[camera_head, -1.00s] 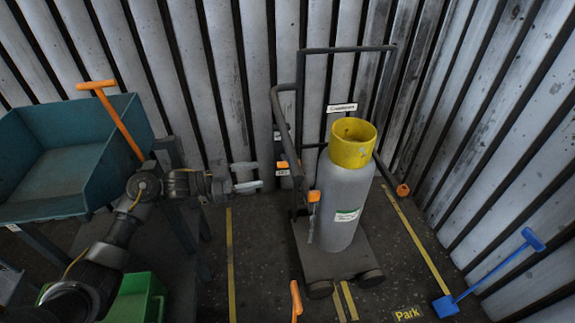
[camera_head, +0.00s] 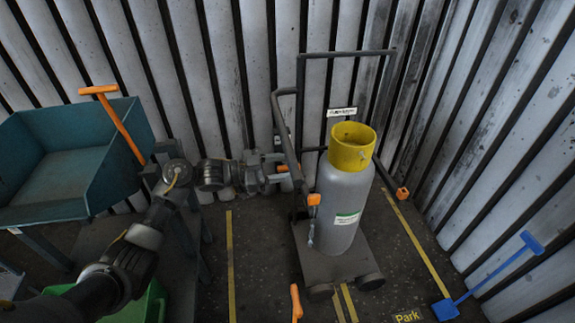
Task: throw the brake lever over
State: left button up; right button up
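A grey cylinder trolley (camera_head: 322,262) stands on the floor with a tall bent-tube frame. An orange-tipped lever (camera_head: 314,199) stands in front of the frame, left of the cylinder, with its thin rod hanging down. A smaller orange piece (camera_head: 282,168) shows at the left side of the frame. I cannot tell for sure which is the brake lever. My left gripper (camera_head: 279,168) has come in from the left. Its fingers look apart, one above and one below the smaller orange piece; contact cannot be told. My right gripper is not in view.
A grey cylinder (camera_head: 342,205) with a yellow collar (camera_head: 352,148) stands on the trolley. A teal tub (camera_head: 60,180) with an orange handle (camera_head: 120,125) is at left. A green crate (camera_head: 150,302) lies below my arm. A blue tool (camera_head: 490,280) leans at right. Corrugated walls close the back.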

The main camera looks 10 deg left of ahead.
pick_arm(q)
jog(key=shift+w+d, duration=0.15)
jog(key=shift+d, duration=0.35)
grip_shut()
jog(key=shift+d, duration=0.1)
jog(key=shift+f, duration=0.1)
